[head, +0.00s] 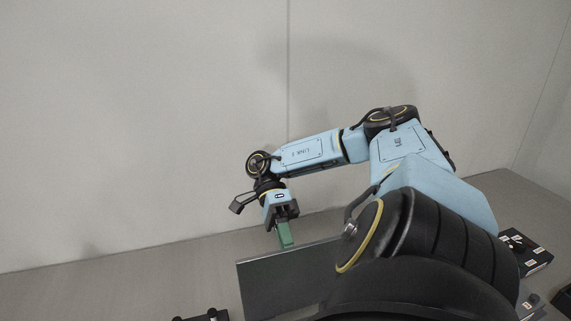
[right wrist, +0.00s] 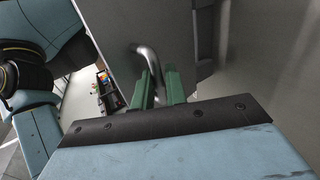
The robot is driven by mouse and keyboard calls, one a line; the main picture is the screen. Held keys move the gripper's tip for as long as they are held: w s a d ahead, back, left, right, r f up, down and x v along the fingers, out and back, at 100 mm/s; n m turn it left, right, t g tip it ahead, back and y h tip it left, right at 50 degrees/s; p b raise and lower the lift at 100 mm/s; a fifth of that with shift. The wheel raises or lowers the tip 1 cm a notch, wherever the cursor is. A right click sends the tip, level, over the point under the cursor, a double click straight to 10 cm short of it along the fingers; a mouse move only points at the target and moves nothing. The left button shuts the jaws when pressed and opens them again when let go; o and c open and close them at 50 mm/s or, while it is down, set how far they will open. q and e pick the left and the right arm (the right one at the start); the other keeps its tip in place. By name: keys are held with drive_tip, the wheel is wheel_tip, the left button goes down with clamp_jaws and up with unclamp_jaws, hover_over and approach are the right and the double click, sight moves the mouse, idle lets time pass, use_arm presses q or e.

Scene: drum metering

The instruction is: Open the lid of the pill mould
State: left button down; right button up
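A flat grey panel (head: 285,283), which looks like the lid of the pill mould, stands steeply tilted at the lower middle of the head view. The rest of the mould is hidden or out of frame. My right gripper (head: 285,236) has green fingers and is at the panel's upper edge. In the right wrist view a curved metal handle (right wrist: 147,57) comes off a grey panel (right wrist: 112,38). It runs between the fingers of my right gripper (right wrist: 156,88), which look closed on it. My left gripper is in neither view.
A black box with white labels (head: 524,251) sits at the right. Dark items (head: 205,315) show at the bottom edge left of the panel. A plain wall (head: 140,120) stands behind. The right wrist view shows small coloured items (right wrist: 104,80) in the background.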

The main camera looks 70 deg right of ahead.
drive_tip(key=o, duration=0.4)
drive_tip(key=shift+w+d+f, duration=0.1)
drive_tip(key=shift+d+f, duration=0.4)
drive_tip(key=shift+d, duration=0.15)
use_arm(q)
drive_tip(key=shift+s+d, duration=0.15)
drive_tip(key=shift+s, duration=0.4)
use_arm(e)
drive_tip(key=shift+a+r, duration=0.15)
drive_tip(key=shift+w, duration=0.15)
